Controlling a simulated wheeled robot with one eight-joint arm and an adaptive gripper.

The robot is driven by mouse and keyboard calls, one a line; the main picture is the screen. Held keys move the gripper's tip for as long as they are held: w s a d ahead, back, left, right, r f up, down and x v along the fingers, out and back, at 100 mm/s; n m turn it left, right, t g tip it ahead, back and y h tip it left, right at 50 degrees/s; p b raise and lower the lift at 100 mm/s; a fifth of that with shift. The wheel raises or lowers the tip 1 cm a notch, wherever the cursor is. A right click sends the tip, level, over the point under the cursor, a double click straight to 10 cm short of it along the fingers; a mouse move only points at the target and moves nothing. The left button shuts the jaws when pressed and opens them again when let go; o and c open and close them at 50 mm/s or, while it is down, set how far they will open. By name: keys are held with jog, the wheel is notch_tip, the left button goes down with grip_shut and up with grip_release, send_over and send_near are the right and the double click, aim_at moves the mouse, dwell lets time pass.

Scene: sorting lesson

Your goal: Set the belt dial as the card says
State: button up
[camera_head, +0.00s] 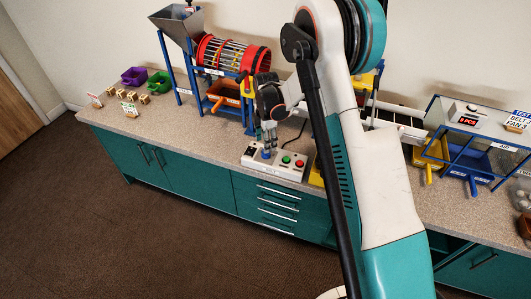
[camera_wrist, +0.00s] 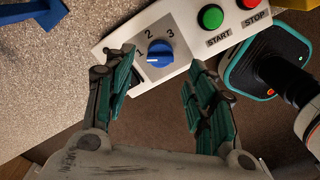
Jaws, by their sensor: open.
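The blue belt dial (camera_wrist: 160,53) sits on a white control panel (camera_wrist: 113,45) marked 1, 2 and 3; its pale pointer mark seems to face the 1. The panel also shows in the head view (camera_head: 250,160), on the counter's front edge. My gripper (camera_wrist: 162,68) is open, its fingers on either side of the dial in the wrist view, with no clear contact. In the head view my gripper (camera_head: 268,148) points down over the panel's left part. The card (camera_head: 518,121) at the far right reads TEST, BELT and FAN; its cut-off settings are unclear.
Green START (camera_wrist: 210,17) and red STOP buttons (camera_wrist: 250,3) lie right of the dial. A red drum sorter (camera_head: 233,55) with a hopper stands behind left. Purple and green bins stand at the far left.

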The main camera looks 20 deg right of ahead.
notch_tip(320, 180, down, 6)
jog(key=shift+r+b, duration=0.1)
jog(key=shift+b, duration=0.55)
jog(key=c, duration=1.1)
